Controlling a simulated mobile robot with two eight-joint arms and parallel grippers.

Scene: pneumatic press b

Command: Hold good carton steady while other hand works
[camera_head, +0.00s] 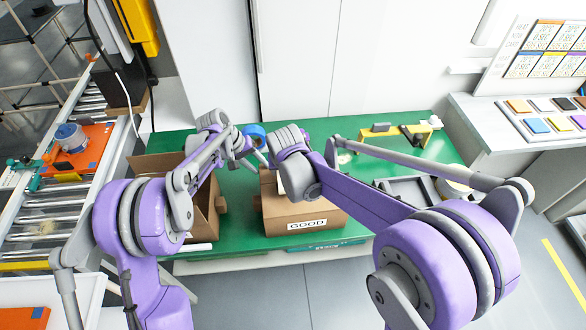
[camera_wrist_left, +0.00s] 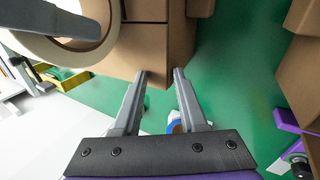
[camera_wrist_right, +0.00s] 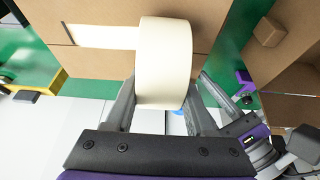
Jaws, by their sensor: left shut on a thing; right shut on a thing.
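The brown good carton (camera_head: 300,207), with a "GOOD" label on its front, stands on the green tabletop (camera_head: 235,205). My left gripper (camera_head: 257,157) is at its far left side. In the left wrist view, my left gripper (camera_wrist_left: 161,76) has its fingertips shut on a carton edge (camera_wrist_left: 158,90). My right gripper (camera_wrist_right: 165,100) is shut on a cream tape roll (camera_wrist_right: 166,60) above the carton. A strip of tape (camera_wrist_right: 100,37) runs from the roll along the carton top. In the head view, my right arm hides the right fingertips and most of the roll.
An open brown carton (camera_head: 205,207) stands left of the good carton. A blue roll (camera_head: 255,131) lies behind it. A yellow fixture (camera_head: 378,132) and a grey tray (camera_head: 400,188) are at the right. A roller conveyor (camera_head: 40,215) runs along the left.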

